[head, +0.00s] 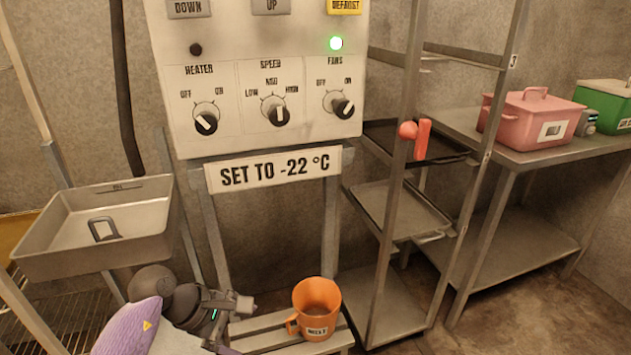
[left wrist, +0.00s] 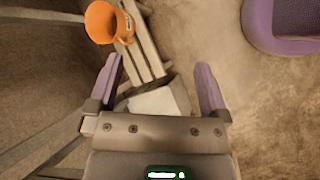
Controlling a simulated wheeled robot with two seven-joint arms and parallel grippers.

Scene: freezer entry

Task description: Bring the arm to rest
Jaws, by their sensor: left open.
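My left arm comes in at the bottom left of the head view, with its gripper end (head: 236,308) low, left of the orange mug and apart from it. In the left wrist view my left gripper (left wrist: 158,82) is open, with its two purple fingers spread and nothing between them. The orange mug (head: 318,310) stands upright on a slatted metal rack; it also shows in the left wrist view (left wrist: 101,22), beyond the left finger. My right gripper is in neither view.
A control panel (head: 255,135) with three knobs and a lit green lamp stands ahead, above a "SET TO -22 °C" sign (head: 275,171). A metal tray (head: 140,215) is at left. A shelf rack (head: 400,210) and a table (head: 545,155) with pink (head: 530,115) and green boxes (head: 605,100) are at right.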

